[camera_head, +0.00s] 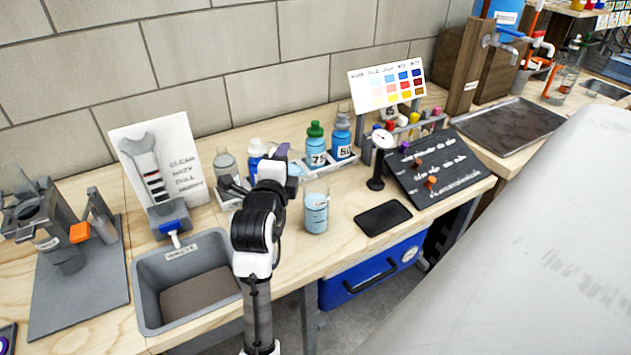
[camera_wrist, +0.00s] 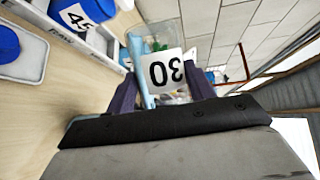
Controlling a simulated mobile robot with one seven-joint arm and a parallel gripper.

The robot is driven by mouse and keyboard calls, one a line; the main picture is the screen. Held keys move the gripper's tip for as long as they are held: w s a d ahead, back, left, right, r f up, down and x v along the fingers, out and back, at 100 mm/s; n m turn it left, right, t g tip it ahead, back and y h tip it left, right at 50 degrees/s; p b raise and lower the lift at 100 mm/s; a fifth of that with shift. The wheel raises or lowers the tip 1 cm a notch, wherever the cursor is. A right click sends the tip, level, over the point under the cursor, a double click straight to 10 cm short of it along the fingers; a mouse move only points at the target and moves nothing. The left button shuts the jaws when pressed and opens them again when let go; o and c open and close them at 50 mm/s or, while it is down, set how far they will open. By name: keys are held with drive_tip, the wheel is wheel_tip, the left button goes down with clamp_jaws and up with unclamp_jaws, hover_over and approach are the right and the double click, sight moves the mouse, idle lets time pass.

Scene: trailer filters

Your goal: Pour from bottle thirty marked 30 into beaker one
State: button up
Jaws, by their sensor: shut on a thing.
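My gripper (camera_wrist: 163,92) is shut on bottle thirty (camera_wrist: 166,71). In the wrist view its white label reads 30, upside down in the picture, with a pale blue strip along its left side. In the head view my gripper (camera_head: 285,162) is above the bench, just behind and left of a clear beaker (camera_head: 316,212) holding light blue liquid. The beaker stands upright; its label is too small to read, so I cannot tell whether it is beaker one. The held bottle is mostly hidden behind my gripper there, and its exact tilt is unclear.
Bottles marked 75 (camera_head: 315,146) and 50 (camera_head: 342,138) stand in a rack behind the beaker. A waste basin (camera_head: 142,300) is at left. A black pad (camera_head: 383,218), a dial gauge (camera_head: 382,140) and a dark board (camera_head: 440,168) are at right.

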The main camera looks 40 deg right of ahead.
drive_tip(key=shift+s+r+m+t+b, duration=0.1)
drive_tip(key=shift+r+m+t+b, duration=0.2)
drive_tip(key=shift+m+b, duration=0.3)
idle(1.0)
